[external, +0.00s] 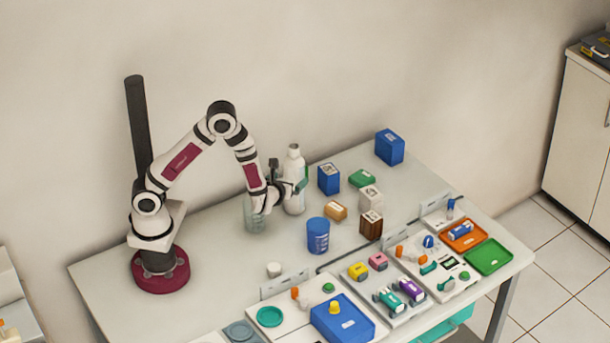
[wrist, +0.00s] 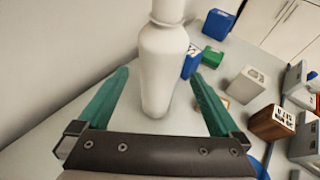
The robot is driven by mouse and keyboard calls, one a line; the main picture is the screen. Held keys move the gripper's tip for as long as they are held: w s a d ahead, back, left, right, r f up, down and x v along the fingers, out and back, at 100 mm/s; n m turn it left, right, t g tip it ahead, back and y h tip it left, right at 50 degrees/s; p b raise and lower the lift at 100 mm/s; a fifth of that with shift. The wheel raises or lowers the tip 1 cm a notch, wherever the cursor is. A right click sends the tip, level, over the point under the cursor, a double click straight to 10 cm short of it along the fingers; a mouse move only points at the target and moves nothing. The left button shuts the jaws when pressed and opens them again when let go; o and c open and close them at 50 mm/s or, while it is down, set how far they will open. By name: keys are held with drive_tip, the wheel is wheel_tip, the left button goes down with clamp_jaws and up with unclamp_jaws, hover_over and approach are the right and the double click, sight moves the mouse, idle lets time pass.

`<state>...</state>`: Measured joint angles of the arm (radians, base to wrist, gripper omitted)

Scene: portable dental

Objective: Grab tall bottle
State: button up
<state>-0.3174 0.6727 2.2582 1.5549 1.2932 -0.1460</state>
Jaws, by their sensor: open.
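The tall white bottle (external: 295,182) stands upright on the table near the back wall. In the wrist view the bottle (wrist: 163,65) stands between my two green fingers, with a gap on each side, and its top is cut off by the frame edge. My gripper (wrist: 160,95) is open, its fingers pointing toward the bottle and not visibly touching it. In the external view my gripper (external: 299,187) is at the bottle, and a finger partly covers the bottle's side.
A clear glass container (external: 254,216) stands left of the bottle, partly behind my wrist. A blue box (external: 328,179), a tan block (external: 336,210) and a blue cup (external: 318,235) stand to the right. Trays with small items fill the front. The table's left part (external: 110,272) is bare.

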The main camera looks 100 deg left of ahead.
sight(293, 163)
drive_tip(key=x, duration=0.5)
drive_tip(key=shift+w+a+r, duration=0.1)
drive_tip(key=shift+a+r, duration=0.15)
drive_tip(key=shift+r, duration=0.1)
drive_tip(key=c, duration=1.5)
drive_tip(key=shift+c, duration=0.2)
drive_tip(key=shift+r, duration=0.1)
drive_tip(key=shift+r, duration=0.8)
drive_tip(key=r, duration=0.2)
drive_tip(key=shift+w+d+r, duration=0.1)
drive_tip(key=shift+d+r, duration=0.2)
drive_tip(key=shift+r, duration=0.05)
drive_tip(key=w+d+r, duration=0.3)
drive_tip(key=d+r, duration=0.3)
drive_tip(key=d, duration=0.4)
drive_tip(key=shift+d+r, duration=0.3)
drive_tip(key=shift+w, duration=0.1)
